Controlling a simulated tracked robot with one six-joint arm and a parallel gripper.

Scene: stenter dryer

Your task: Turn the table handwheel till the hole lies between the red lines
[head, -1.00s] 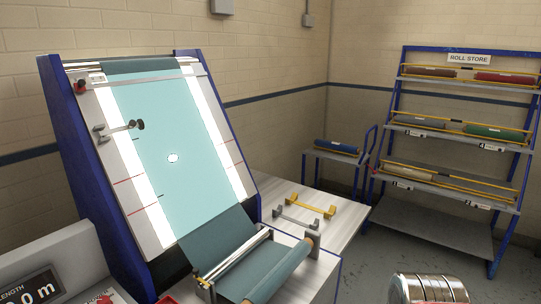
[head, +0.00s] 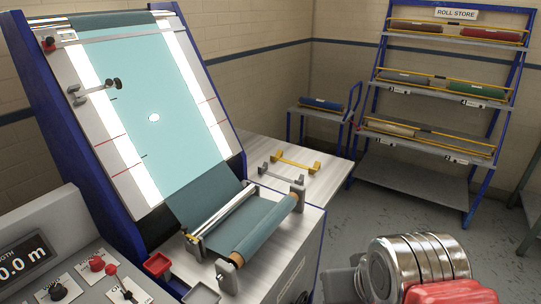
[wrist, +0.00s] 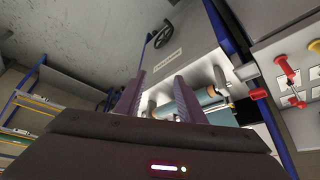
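The hole (head: 154,117) is a small white oval in the light teal cloth (head: 150,75) on the sloping table. Red lines mark both side strips, an upper pair and a lower pair; the left upper red line (head: 112,138) shows clearly. The hole looks slightly above the level of the upper pair. The table handwheel (wrist: 163,35) is dark, on the cabinet's side in the wrist view; in the head view a dark part of it (head: 302,298) shows at the bottom edge. My gripper (wrist: 159,78) is open and empty, its purple fingers apart, short of the handwheel.
A cloth roll (head: 265,228) lies at the table's foot. Red and black controls (head: 97,264) stand at lower left. A yellow bracket (head: 296,163) lies on the side bench. A roll rack (head: 440,105) stands at the back right, with open floor before it.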

